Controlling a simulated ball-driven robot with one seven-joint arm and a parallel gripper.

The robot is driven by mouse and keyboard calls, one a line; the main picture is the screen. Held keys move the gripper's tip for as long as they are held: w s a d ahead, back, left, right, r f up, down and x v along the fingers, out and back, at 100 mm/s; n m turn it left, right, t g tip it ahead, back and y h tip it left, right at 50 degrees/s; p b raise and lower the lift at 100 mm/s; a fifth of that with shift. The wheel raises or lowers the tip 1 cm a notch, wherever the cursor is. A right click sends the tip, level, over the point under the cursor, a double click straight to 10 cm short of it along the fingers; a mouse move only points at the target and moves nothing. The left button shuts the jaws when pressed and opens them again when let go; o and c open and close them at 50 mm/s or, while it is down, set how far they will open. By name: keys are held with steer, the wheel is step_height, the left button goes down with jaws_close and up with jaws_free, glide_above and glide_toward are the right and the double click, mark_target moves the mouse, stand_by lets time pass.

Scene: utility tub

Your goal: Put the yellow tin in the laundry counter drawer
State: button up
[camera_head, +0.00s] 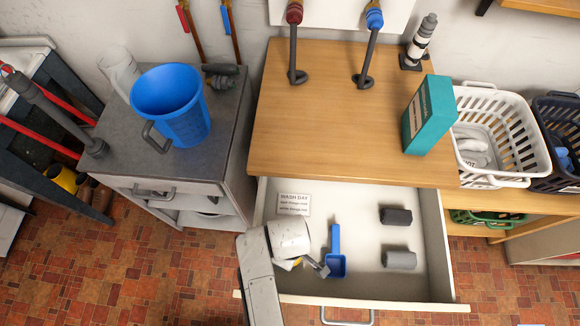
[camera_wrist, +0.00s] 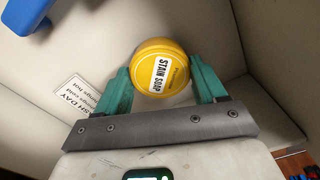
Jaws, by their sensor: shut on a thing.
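A round yellow tin (camera_wrist: 161,68) labelled "STAIN SOAP" sits between the two teal fingers of my gripper (camera_wrist: 163,82) in the wrist view, and the gripper is shut on it. The counter drawer (camera_head: 350,220) is pulled open under the wooden counter. My gripper and the tin are over the left part of the drawer; I cannot tell whether the tin touches the drawer floor.
A teal box (camera_head: 430,115) stands on the counter. A grey cabinet (camera_head: 190,187) with a blue bucket (camera_head: 175,105) is at left.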

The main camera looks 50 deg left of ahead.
steer(key=shift+f, duration=0.4)
steer(key=shift+f, duration=0.1)
steer(key=o, duration=1.1)
step_height(320, 180, up, 12)
steer(key=shift+r, duration=0.15)
